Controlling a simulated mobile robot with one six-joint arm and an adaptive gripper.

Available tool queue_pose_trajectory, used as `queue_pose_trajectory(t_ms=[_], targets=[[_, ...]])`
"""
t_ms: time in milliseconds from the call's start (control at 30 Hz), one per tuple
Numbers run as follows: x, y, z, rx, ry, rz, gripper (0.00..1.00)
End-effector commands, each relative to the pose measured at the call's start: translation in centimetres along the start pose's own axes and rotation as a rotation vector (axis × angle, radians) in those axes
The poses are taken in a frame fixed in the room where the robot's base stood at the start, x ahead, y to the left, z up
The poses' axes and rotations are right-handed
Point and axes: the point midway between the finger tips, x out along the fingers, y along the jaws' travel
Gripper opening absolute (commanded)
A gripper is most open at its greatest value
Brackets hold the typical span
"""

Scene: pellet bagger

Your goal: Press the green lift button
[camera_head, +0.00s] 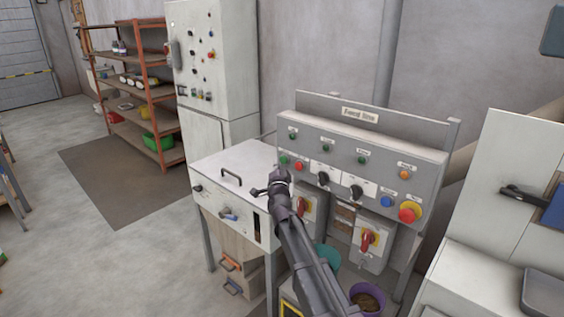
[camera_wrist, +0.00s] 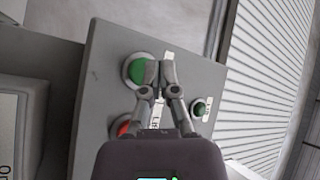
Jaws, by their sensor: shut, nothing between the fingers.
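The green button (camera_head: 284,160) is at the left end of the grey control panel (camera_head: 320,150). It also shows in the wrist view (camera_wrist: 134,71) as a large round green cap in a pale ring. My gripper (camera_head: 257,191) is in front of the panel's left end in the head view. In the wrist view its closed fingertips (camera_wrist: 160,72) are empty and overlap the right edge of the green button. I cannot tell whether they touch it. A label (camera_wrist: 157,115) between the fingers is partly hidden.
A red button (camera_head: 299,166) sits beside the green one and is partly covered in the wrist view (camera_wrist: 122,126). A small green lamp (camera_wrist: 199,108) is right of the fingers there. A white cabinet (camera_head: 235,175) stands below left. A red emergency button (camera_head: 408,212) is far right.

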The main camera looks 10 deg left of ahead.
Motion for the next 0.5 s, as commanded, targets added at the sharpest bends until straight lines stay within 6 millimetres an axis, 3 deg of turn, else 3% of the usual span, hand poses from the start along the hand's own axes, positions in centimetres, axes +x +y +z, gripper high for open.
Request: queue_pose_trajectory(t_ms=[500], targets=[[0.64,0.43,-0.43,0.000,0.000,0.000,0.00]])
